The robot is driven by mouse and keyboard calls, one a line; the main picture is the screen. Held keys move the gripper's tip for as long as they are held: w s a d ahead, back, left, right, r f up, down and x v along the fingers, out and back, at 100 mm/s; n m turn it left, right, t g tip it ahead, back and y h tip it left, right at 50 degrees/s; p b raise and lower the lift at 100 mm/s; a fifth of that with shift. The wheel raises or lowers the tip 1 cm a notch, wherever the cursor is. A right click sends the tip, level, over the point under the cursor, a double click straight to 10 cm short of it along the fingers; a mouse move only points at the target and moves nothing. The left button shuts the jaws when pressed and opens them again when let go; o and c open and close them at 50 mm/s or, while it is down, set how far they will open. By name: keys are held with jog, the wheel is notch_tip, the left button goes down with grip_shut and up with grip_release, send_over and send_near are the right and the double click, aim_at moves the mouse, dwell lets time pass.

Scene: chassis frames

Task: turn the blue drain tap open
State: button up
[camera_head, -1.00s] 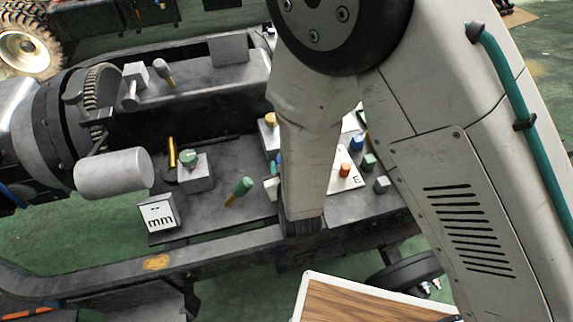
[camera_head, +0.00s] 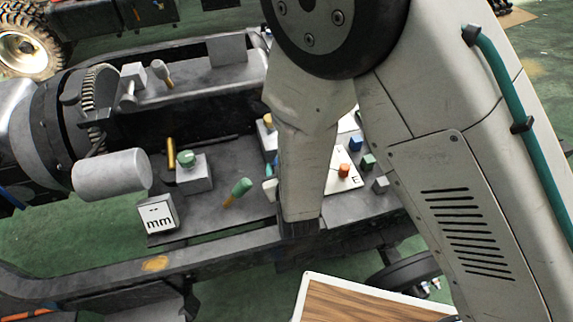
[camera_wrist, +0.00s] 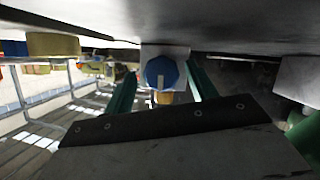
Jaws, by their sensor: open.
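The blue drain tap (camera_wrist: 161,72) shows in the wrist view as a round blue knob with a pale upright stripe, on a light grey block (camera_wrist: 178,53). My gripper (camera_wrist: 160,82) is open, its two green fingers on either side of the knob. The picture does not settle whether they touch it. In the head view my forearm hangs over the grey chassis deck (camera_head: 215,222), and its end hides the fingers. I cannot tell the tap there with certainty.
A white "mm" block (camera_head: 158,216), a green-topped block (camera_head: 194,176) and a green-tipped lever (camera_head: 238,192) stand left of my arm. Orange (camera_head: 344,170), blue (camera_head: 356,143) and green (camera_head: 368,161) pieces stand right of it. A wood-topped surface (camera_head: 365,302) lies in front.

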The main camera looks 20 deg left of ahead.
jog(key=v, duration=0.7)
jog(key=shift+s+d+r, duration=0.15)
jog(key=shift+s, duration=0.15)
jog(key=w+d+r+m+g+h, duration=0.1)
jog(key=w+d+r+m+g, duration=0.2)
jog(key=w+d+r, duration=0.35)
jog(key=d+r+m+g, duration=0.2)
jog(key=d+r+g, duration=0.1)
jog(key=d+r, duration=0.7)
jog(key=s+d+r+m+g+h, duration=0.1)
jog(key=s+d+r, duration=0.3)
jog(key=s+d, duration=0.2)
jog(key=s+d+r+m+g+h, duration=0.1)
jog(key=s+d+r+g+h, duration=0.1)
jog(key=s+d+r, duration=0.2)
jog(key=s+d+r+m+g+h, duration=0.1)
jog(key=s+d+r, duration=0.3)
jog(key=s+d, duration=0.4)
jog(key=d+g, duration=0.1)
jog(key=d, duration=0.2)
jog(key=shift+s+d+r+h, duration=0.25)
jog(key=shift+s+r+h, duration=0.05)
jog(key=shift+s+h, duration=0.1)
